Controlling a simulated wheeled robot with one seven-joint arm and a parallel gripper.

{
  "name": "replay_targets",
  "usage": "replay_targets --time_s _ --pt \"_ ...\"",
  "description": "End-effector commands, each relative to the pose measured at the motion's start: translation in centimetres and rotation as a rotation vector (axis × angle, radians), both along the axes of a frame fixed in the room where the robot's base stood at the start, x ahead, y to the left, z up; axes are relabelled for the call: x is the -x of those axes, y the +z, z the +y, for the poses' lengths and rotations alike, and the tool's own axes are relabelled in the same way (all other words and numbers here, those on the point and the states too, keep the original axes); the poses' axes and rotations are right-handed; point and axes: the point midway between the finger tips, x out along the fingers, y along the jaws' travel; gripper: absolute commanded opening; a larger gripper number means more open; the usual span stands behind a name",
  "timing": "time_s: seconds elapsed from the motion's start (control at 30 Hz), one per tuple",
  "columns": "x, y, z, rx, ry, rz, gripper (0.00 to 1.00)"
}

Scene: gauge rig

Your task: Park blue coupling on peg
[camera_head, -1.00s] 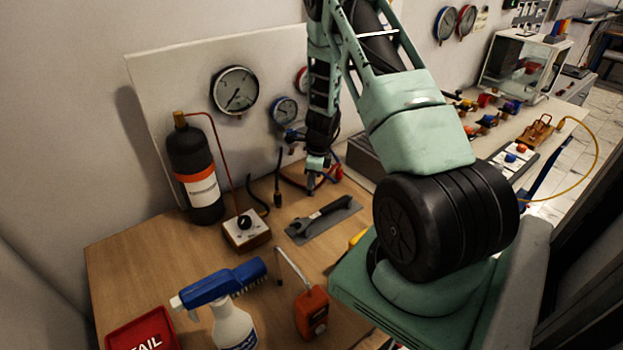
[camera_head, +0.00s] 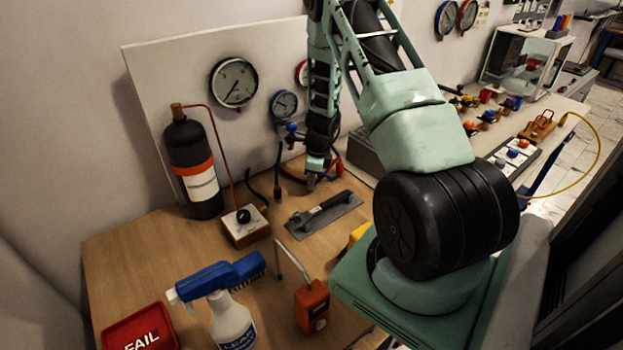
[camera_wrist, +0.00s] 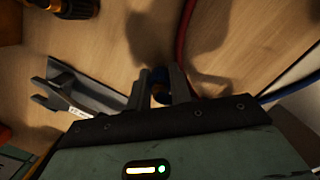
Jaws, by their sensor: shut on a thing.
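My gripper (camera_head: 311,184) hangs fingers-down over the bench, in front of the gauge board. In the wrist view, its two fingers (camera_wrist: 161,88) are shut on a small dark-blue piece, the blue coupling (camera_wrist: 160,92), mostly hidden between them. In the head view the coupling cannot be told apart from the fingers. I cannot make out the peg for certain in either view. A blue fitting (camera_head: 291,127) sits below the small blue gauge (camera_head: 284,104), left of my arm.
A trowel (camera_head: 325,212) lies just below my gripper in the head view. Red hose (camera_wrist: 186,30) and blue hose (camera_wrist: 290,88) lie close by. A black cylinder (camera_head: 192,165), control box (camera_head: 245,226), spray bottle (camera_head: 232,322) and orange device (camera_head: 311,306) stand left and front.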

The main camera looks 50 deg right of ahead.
Motion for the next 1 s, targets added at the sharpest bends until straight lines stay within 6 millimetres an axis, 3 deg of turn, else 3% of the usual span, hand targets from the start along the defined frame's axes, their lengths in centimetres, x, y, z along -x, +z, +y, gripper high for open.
replay_targets --time_s 0.87,0.9,1.0 --pt "-0.01 -0.34 -0.02 0.0 0.0 0.0 0.0" --pt "-0.01 -0.34 -0.02 0.0 0.0 0.0 0.32" --pt "-0.01 -0.34 -0.02 0.0 0.0 0.0 0.35"
